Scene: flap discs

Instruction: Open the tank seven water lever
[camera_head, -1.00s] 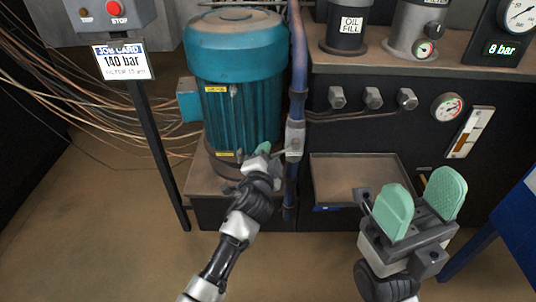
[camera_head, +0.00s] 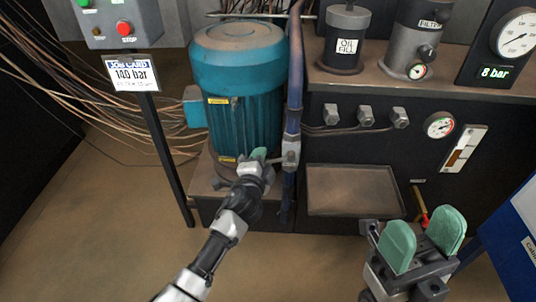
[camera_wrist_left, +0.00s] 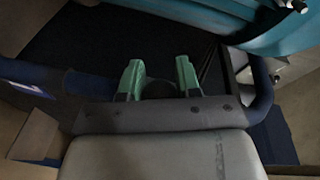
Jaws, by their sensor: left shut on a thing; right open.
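A grey valve body (camera_head: 291,150) sits on the upright blue pipe (camera_head: 296,70), right of the teal motor. A thin lever reaches left from it toward my left gripper (camera_head: 259,161). My left gripper is shut at that lever, in front of the motor's foot; its jaws hide most of the grip. In the left wrist view, its green fingers (camera_wrist_left: 159,80) stand either side of a dark, unclear shape. My right gripper (camera_head: 425,240) is open and empty at the lower right. A red handle (camera_head: 425,219) shows partly behind it. No tank seven label is readable.
The teal motor (camera_head: 240,85) stands behind my left gripper. A shallow tray (camera_head: 352,213) juts from the dark cabinet. A job card (camera_head: 132,73) on a black post (camera_head: 170,160) is at left, with loose cables behind. The front floor is clear.

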